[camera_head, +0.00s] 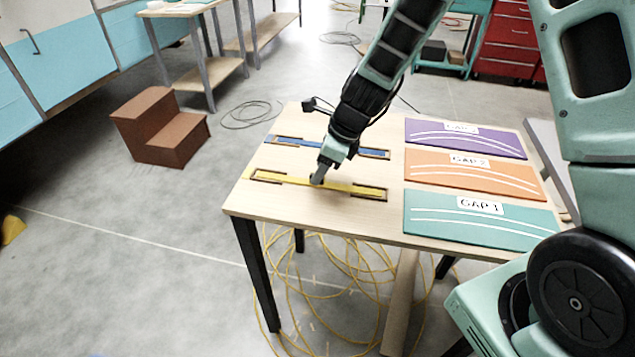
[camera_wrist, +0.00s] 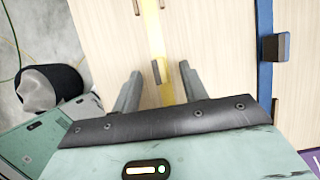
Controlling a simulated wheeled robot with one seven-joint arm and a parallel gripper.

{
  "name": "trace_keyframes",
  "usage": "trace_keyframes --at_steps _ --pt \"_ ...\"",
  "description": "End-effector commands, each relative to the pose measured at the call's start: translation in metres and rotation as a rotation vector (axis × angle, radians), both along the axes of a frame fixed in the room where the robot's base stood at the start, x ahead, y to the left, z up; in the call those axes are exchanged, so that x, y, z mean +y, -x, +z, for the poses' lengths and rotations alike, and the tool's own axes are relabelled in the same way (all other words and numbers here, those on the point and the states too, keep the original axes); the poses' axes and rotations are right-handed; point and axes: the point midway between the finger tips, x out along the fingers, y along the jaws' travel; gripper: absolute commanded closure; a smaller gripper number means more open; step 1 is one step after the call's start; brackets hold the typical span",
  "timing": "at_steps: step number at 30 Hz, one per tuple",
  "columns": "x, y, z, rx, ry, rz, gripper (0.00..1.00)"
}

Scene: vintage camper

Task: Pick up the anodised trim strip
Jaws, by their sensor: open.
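Two thin strips lie on the wooden table, one yellow and one blue; the frames do not say which is the anodised one. The yellow strip (camera_head: 350,187) lies across brown frame-like holders near the front left. It also shows in the wrist view (camera_wrist: 151,28), with a small grey-brown tab (camera_wrist: 156,73) on it. The blue strip (camera_head: 300,143) lies behind it, and in the wrist view (camera_wrist: 265,85) it carries a dark block (camera_wrist: 275,47). My gripper (camera_head: 318,181) is over the middle of the yellow strip. Its open fingers (camera_wrist: 160,68) stand either side of the strip and tab; contact is unclear.
Purple (camera_head: 464,139), orange (camera_head: 472,174) and teal (camera_head: 481,216) gap panels cover the right of the table (camera_head: 300,214). Brown steps (camera_head: 158,125) stand on the floor at left. Yellow cable (camera_head: 335,285) lies coiled under the table.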

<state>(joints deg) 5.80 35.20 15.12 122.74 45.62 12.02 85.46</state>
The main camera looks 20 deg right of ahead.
Motion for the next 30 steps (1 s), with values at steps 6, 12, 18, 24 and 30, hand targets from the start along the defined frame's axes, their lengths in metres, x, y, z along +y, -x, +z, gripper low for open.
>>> trace_keyframes --at_steps 6,12,18,24,30 --pt "0.008 -0.006 -0.024 0.001 -0.001 0.0 0.56" --pt "0.008 -0.006 -0.026 -0.001 -0.001 0.001 0.56" --pt "0.008 -0.006 -0.026 -0.001 -0.001 0.001 0.93" --pt "0.008 -0.006 -0.026 -0.001 -0.001 0.001 1.0" --pt "0.008 -0.007 -0.02 -0.002 0.0 0.002 1.0"
